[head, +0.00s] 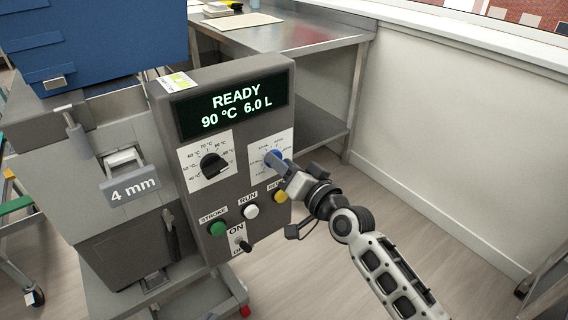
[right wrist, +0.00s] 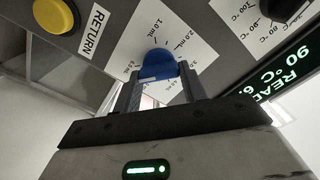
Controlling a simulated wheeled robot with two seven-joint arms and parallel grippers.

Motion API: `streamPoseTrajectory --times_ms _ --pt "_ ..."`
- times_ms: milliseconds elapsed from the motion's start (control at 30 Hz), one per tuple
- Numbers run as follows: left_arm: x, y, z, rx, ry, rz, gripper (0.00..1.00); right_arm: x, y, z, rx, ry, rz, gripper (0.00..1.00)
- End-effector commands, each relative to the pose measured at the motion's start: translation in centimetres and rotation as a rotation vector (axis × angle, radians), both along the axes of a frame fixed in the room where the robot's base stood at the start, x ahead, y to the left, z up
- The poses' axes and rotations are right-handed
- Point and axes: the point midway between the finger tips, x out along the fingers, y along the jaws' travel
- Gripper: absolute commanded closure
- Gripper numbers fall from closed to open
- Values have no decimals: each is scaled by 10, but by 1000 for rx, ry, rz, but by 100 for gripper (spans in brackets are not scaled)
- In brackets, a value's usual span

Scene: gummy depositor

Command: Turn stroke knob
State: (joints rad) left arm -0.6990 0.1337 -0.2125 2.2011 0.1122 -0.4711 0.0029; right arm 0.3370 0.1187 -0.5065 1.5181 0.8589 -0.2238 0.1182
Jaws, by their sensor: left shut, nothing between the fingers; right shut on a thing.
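The blue stroke knob (head: 272,158) sits on a white dial plate marked in mL on the right of the depositor's control panel. It also shows in the right wrist view (right wrist: 158,66). My right gripper (head: 284,167) is at the knob with its fingers shut on it, one finger on each side in the right wrist view. The gripper covers part of the knob and dial in the head view. The display (head: 235,109) reads "READY 90 °C 6.0 L". My left gripper is not in view.
A black temperature knob (head: 212,165) is left of the blue one. Below are a green STROKE button (head: 217,228), a white RUN button (head: 250,211), a yellow RETURN button (right wrist: 56,14) and an ON switch (head: 241,240).

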Motion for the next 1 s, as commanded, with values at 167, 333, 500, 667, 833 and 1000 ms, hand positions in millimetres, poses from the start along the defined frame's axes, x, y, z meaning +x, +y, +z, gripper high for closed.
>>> streamPoseTrajectory --times_ms 167,333,500,667,833,1000 --pt "0 0 0 0 0 1 100 0 0 -1 53 39 -1 81" --pt "0 0 0 0 1 1 100 0 0 -1 76 56 -1 81" --pt "0 0 0 0 1 1 100 0 0 -1 85 62 -1 81" --pt "0 0 0 0 1 1 100 0 0 -1 86 62 0 81" --pt "0 0 0 0 1 1 100 0 0 -1 86 62 0 42" --pt "0 0 0 0 2 1 100 0 0 -1 84 61 0 36"
